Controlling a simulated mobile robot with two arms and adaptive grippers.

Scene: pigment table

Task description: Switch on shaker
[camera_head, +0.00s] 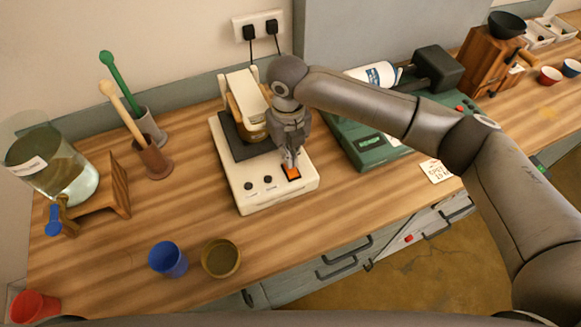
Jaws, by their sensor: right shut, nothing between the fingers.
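The shaker (228,190) is a cream-white machine on the wooden bench, with a dark platform and an upright clamp holding a brownish container (249,110). Two dark knobs sit on its front left, and an orange switch (293,175) on its front right. My right gripper (291,164) points down with its shut, empty fingertips at the back edge of the switch. I cannot tell whether they touch it. The gripper and arm hide part of the shaker's right side. Whether the switch is lit or pressed is unclear. My left gripper is out of view.
A green machine (358,149) stands right of the shaker. A blue cup (168,259) and brown bowl (220,258) stand in front. Left are a glass jar (72,182), a wooden stand (118,190) and pestle-like tools in holders. A wall socket (258,26) is behind.

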